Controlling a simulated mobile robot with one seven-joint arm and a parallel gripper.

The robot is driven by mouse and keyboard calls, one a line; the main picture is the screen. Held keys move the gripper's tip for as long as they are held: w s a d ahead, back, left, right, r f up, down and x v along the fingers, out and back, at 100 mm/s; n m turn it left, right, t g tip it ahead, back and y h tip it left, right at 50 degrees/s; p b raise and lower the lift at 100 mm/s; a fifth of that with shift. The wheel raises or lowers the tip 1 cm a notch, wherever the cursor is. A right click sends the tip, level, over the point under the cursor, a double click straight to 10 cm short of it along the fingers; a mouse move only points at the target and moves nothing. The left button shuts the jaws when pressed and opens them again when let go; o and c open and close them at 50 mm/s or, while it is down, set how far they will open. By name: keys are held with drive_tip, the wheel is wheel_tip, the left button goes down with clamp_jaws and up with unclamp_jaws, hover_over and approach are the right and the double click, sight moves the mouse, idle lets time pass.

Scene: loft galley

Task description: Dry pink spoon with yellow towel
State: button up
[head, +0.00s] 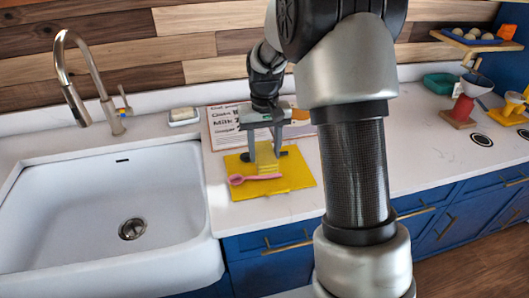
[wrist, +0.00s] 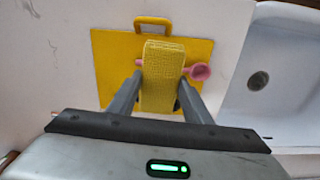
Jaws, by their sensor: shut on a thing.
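The pink spoon (head: 236,180) lies on a yellow board (head: 302,178) on the counter beside the sink. Its bowl (wrist: 201,72) points toward the sink. The yellow towel (head: 268,169) is a thick, ribbed piece; in the wrist view the towel (wrist: 162,60) lies across the spoon's handle and hides its middle. My gripper (head: 264,152) points down over the board, with a finger on each side of the towel, shut on it. Whether the towel presses on the spoon or hangs just above it, I cannot tell.
The white sink (head: 185,190) is directly left of the board. A written sheet (head: 222,128) lies behind it, and a soap dish (head: 183,117) stands behind the sink.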

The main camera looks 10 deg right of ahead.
drive_tip(key=shift+r+p, duration=0.75)
drive_tip(key=shift+r, duration=0.6)
drive_tip(key=shift+d, duration=0.1)
